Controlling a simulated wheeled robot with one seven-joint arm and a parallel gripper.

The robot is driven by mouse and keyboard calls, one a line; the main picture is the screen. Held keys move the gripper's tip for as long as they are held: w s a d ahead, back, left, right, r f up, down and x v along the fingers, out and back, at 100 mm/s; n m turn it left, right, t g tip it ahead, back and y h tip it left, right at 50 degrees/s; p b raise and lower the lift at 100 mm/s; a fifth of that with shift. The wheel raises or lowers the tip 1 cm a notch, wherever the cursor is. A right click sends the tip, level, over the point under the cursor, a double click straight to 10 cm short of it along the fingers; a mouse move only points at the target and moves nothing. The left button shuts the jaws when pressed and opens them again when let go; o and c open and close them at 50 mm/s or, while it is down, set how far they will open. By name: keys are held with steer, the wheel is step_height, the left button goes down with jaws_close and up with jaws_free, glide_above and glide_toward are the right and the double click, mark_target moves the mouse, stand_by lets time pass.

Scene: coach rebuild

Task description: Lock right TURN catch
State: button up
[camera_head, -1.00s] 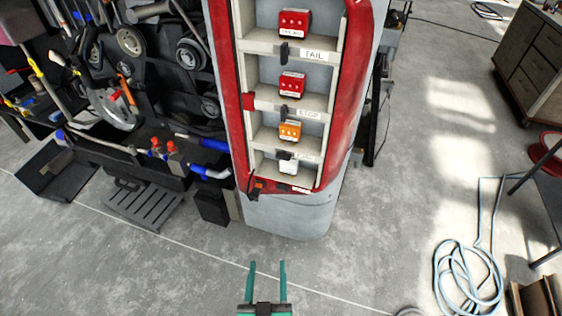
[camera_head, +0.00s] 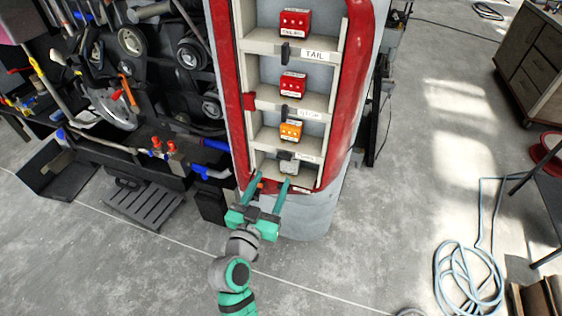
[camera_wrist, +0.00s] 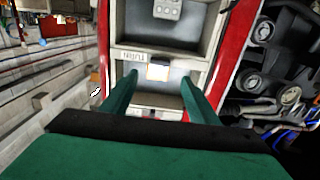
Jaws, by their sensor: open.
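My gripper (camera_head: 272,178) is open, its two green fingers apart in front of the bottom bay of the red-edged lamp panel (camera_head: 356,95). The orange lamp block (camera_head: 291,131) sits in the bay above. The label below it, hard to read, seems to say TURN (camera_head: 306,158). A small dark catch (camera_head: 284,155) is on that shelf edge, just above the fingertips; its exact turn is too small to tell. In the wrist view the fingers (camera_wrist: 160,78) stand on either side of a pale block (camera_wrist: 157,72), with no visible contact.
Red blocks (camera_head: 292,85) and a TAIL label (camera_head: 314,55) are higher in the panel. A rack with hoses and tools (camera_head: 150,100) stands at left. A coiled hose (camera_head: 468,280) lies on the floor at right, with a cabinet (camera_head: 535,65) behind.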

mark_target(283, 158)
steer(key=x, duration=0.9)
steer(key=shift+f, duration=0.1)
steer(key=c, duration=1)
